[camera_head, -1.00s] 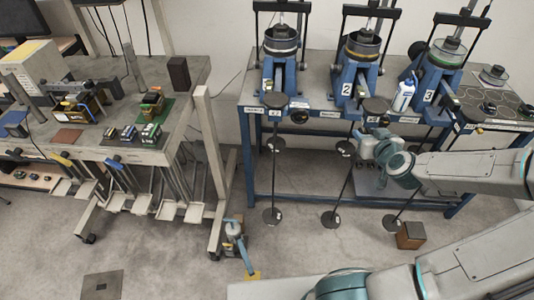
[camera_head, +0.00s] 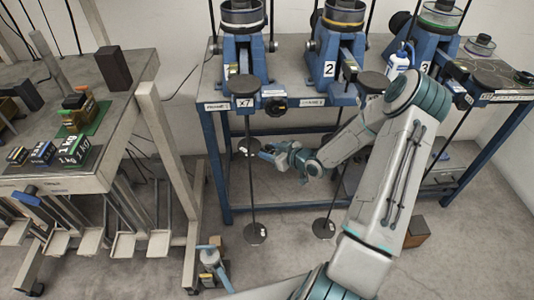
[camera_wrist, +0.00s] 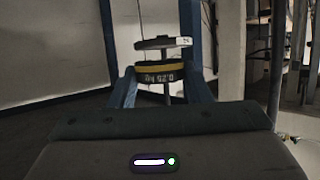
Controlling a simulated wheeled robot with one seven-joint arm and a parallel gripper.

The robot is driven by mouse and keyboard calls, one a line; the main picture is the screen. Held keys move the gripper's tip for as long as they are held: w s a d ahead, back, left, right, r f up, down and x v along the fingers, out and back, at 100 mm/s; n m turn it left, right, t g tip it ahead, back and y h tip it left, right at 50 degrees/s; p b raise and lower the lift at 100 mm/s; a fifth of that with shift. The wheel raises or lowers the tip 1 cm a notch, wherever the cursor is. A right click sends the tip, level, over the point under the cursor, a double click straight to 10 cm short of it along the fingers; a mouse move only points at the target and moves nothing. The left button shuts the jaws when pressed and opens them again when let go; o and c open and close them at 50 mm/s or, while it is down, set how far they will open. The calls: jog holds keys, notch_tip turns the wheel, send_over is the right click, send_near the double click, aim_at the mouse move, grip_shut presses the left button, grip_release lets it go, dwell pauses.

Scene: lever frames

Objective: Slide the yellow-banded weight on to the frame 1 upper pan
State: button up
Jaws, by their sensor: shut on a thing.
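The yellow-banded weight (camera_wrist: 159,73) is a dark disc marked 0.25 kg. In the wrist view it sits between the two blue fingers of my gripper (camera_wrist: 160,84), which is shut on it. In the head view my gripper (camera_head: 270,151) points left, just right of the frame 1 upper pan (camera_head: 247,146); the weight is too small to make out there. This small dark pan is on the thin rod hanging from frame 1 (camera_head: 243,55). In the wrist view a labelled pan (camera_wrist: 157,43) shows beyond the weight, with a gap visible between them.
The frame 1 lower pan (camera_head: 255,234) hangs below, near the floor. The frame 2 lower pan (camera_head: 323,229) hangs to its right; my arm hides part of that hanger. A blue table leg (camera_head: 216,170) stands left of frame 1's rod. A grey workbench (camera_head: 80,178) is at the left.

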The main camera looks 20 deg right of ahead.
aim_at(252, 147)
jog(key=shift+w+a+f, duration=0.15)
jog(key=shift+a+f, duration=0.05)
jog(key=shift+f, duration=0.1)
jog(key=shift+w+a+b, duration=0.15)
jog(key=shift+w+a, duration=0.5)
jog(key=shift+w, duration=0.25)
jog(key=shift+w+a+b, duration=0.15)
jog(key=shift+w+a, duration=0.45)
jog(key=shift+w, duration=0.25)
jog(key=shift+w+a, duration=0.35)
jog(key=shift+w, duration=0.15)
jog(key=shift+w+a+r+b, duration=0.1)
jog(key=shift+w+a+b, duration=0.35)
jog(key=shift+w, duration=0.1)
jog(key=shift+w+a, duration=0.3)
jog(key=shift+w, duration=0.25)
jog(key=shift+f+b, duration=0.5)
jog(key=shift+b, duration=0.15)
dwell(0.4)
